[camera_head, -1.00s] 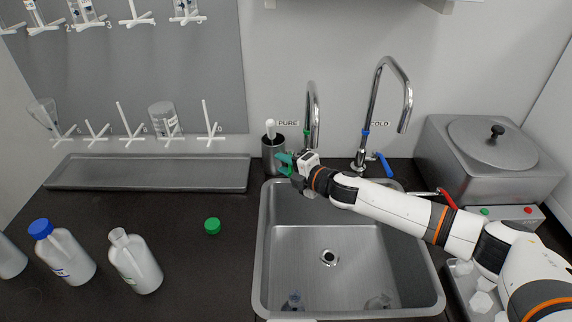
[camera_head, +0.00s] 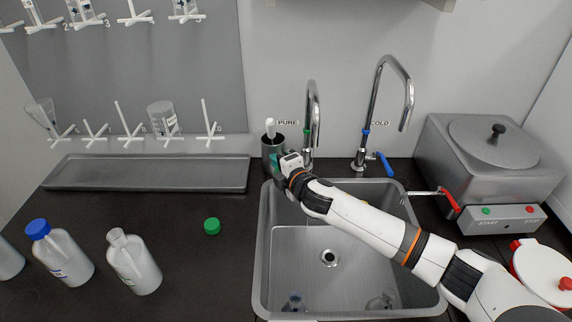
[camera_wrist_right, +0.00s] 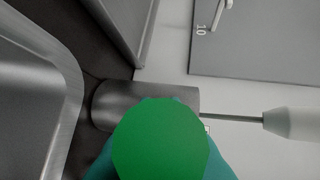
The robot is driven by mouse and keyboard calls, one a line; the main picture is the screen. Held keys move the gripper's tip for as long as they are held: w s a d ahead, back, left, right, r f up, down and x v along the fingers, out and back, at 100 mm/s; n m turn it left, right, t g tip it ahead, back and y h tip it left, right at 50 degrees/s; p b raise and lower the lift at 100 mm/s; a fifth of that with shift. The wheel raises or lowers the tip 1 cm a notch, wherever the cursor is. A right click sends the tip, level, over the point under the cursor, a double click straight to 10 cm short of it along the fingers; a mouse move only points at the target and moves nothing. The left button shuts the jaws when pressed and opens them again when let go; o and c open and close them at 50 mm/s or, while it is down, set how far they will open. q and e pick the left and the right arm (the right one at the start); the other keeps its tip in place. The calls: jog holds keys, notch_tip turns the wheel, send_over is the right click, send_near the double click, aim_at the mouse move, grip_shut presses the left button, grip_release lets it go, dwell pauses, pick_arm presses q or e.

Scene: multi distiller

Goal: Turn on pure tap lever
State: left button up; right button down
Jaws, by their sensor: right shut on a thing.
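The pure tap (camera_head: 313,112) is the chrome gooseneck with a green band, beside the "PURE" label at the back of the sink. My right gripper (camera_head: 277,162) is at the sink's back left corner, left of the tap base and in front of the dark brush holder (camera_head: 273,146). In the right wrist view, its teal fingers are shut on a rounded green piece (camera_wrist_right: 160,140), which appears to be the pure tap lever. The arm hides the lever and tap base in the head view. I cannot see water at the spout. My left gripper is not in view.
The cold tap (camera_head: 371,115) with its blue lever (camera_head: 384,163) stands to the right. The sink (camera_head: 290,250) lies below my right arm. A distiller (camera_head: 480,160) is at right. A green cap (camera_head: 212,226) and white bottles (camera_head: 134,262) are on the left counter.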

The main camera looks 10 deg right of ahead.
jog(key=c, duration=1.5)
grip_release()
jog(key=v, duration=1.2)
